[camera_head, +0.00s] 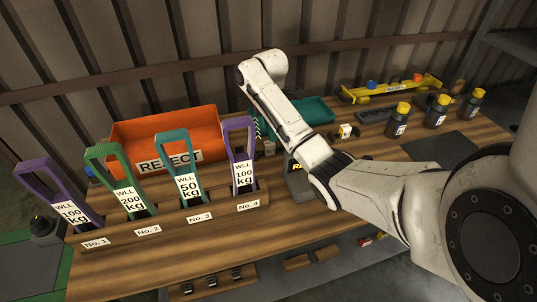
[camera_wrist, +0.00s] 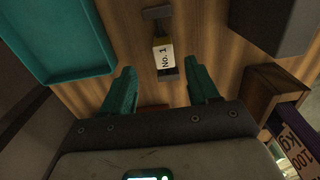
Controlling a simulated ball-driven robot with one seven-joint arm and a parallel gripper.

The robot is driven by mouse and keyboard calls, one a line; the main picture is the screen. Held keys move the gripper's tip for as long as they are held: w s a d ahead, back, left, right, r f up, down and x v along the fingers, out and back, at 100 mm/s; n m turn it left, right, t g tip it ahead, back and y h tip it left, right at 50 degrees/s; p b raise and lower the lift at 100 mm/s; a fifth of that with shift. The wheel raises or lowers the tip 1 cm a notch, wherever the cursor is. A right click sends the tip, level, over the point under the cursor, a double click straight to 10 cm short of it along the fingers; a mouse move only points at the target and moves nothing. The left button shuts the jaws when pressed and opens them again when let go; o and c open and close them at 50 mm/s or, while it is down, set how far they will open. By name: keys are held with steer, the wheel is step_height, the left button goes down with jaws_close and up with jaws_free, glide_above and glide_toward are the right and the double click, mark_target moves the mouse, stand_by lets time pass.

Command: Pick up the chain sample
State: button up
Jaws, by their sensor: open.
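A teal tray (camera_wrist: 62,75) lies left in the wrist view. A dark grey block (camera_wrist: 272,22) and the wooden sling rack (camera_wrist: 262,92) are at right. In the head view, an orange REJECT bin (camera_head: 122,132) and a purple sling (camera_head: 241,150) stand close by; black bottles (camera_head: 397,124) stand farther right.

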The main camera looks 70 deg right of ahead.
mark_target(269, 143)
steer(key=shift+a+f+p, duration=0.2)
steer(key=shift+f, duration=1.45)
steer(key=shift+a+f+p, duration=0.15)
steer(key=shift+f, duration=1.5)
jaws_close()
